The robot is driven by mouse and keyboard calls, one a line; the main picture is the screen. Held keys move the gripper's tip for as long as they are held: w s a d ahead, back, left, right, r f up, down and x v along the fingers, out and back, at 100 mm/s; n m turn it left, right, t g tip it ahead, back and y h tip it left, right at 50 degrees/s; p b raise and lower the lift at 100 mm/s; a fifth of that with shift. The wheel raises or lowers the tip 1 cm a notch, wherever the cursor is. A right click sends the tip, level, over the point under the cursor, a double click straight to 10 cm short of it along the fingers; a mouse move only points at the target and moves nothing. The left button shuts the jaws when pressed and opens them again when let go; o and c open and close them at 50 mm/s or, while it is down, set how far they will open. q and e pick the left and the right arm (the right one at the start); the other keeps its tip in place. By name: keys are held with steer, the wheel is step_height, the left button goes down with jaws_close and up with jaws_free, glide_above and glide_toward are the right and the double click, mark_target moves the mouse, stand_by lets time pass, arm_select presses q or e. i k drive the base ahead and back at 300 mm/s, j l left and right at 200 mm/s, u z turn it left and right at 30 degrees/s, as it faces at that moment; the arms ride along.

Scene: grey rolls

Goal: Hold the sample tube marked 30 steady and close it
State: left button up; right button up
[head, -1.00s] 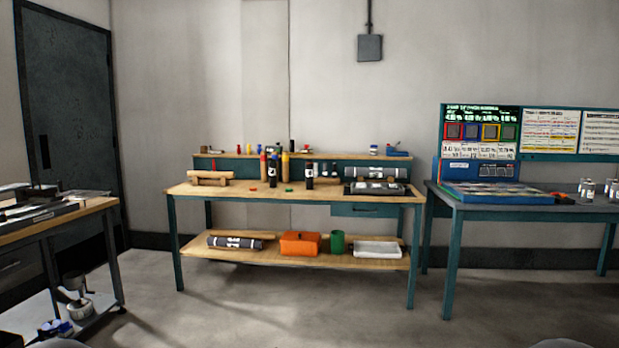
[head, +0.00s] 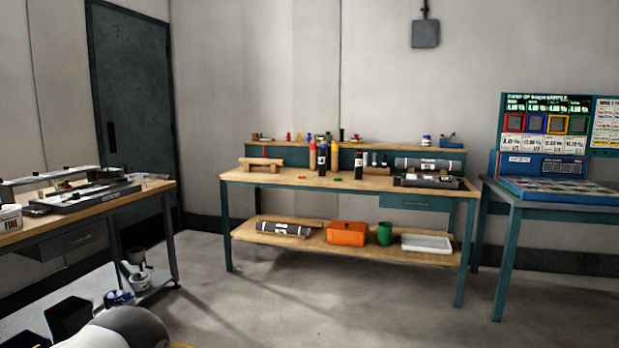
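Several upright tubes stand on the middle workbench (head: 285,181). They include a dark tube with a white label (head: 322,158), an orange-red one (head: 312,156) and a second dark tube (head: 358,160) to the right. No number is readable at this distance, so I cannot tell which is marked 30. A small flat red piece (head: 303,177) and a green one (head: 337,179) lie on the bench top; they may be caps. Neither gripper can be made out. A white rounded part of my arm (head: 130,327) shows at the bottom left.
A bench with equipment (head: 80,218) stands at the left. A blue-green table (head: 540,212) with a display board (head: 545,125) stands at the right. The middle bench's lower shelf holds an orange box (head: 346,233), a green cup (head: 384,234) and a white tray (head: 428,243). Clear floor lies in front.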

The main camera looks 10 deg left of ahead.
mark_target(359, 155)
steer(key=i+j+u, duration=0.1)
steer(key=i+u, duration=0.35)
steer(key=i, duration=2)
steer(key=i+z, duration=0.2)
steer(key=i, duration=0.35)
steer(key=i+j+z, duration=0.25)
steer(key=i, duration=0.25)
steer(key=i+j+z, duration=0.2)
steer(key=i, duration=0.3)
steer(key=i+j+z, duration=0.25)
steer(key=i, duration=0.25)
steer(key=j, duration=0.1)
